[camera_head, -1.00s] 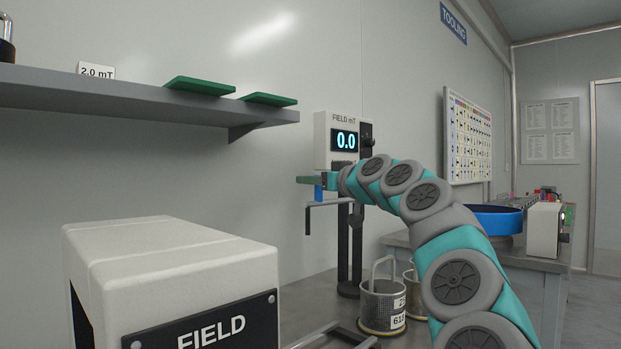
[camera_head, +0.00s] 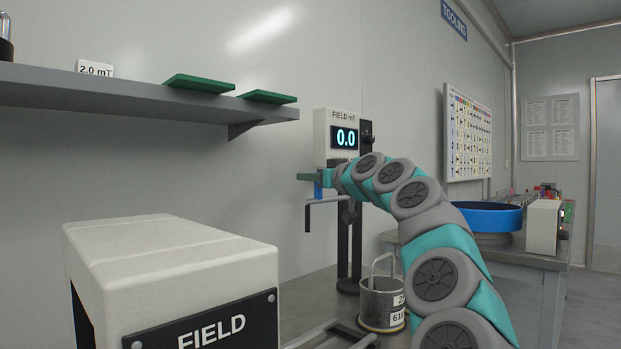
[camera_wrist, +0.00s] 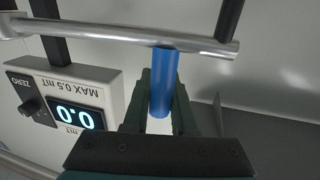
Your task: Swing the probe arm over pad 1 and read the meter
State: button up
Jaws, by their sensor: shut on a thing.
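The field meter (camera_head: 344,137) stands on a dark post against the wall and its display reads 0.0. It shows upside down in the wrist view (camera_wrist: 75,115), with "MAX 0.5 mT" and a "ZERO" knob. The probe arm is a metal bar (camera_wrist: 120,35) with a blue grip (camera_wrist: 162,85); in the head view the bar (camera_head: 325,200) has a dark tip hanging down at its left end. My gripper (camera_wrist: 160,105) is shut on the blue grip; in the head view it is beside the meter's post. No pad labelled 1 can be made out.
A white machine marked FIELD (camera_head: 170,265) fills the front left. A grey shelf (camera_head: 130,97) with green plates runs along the wall. A blue bowl (camera_head: 490,216) is at the right.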

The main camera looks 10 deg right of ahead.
grip_shut()
dwell(0.8)
jog(key=shift+s, duration=0.15)
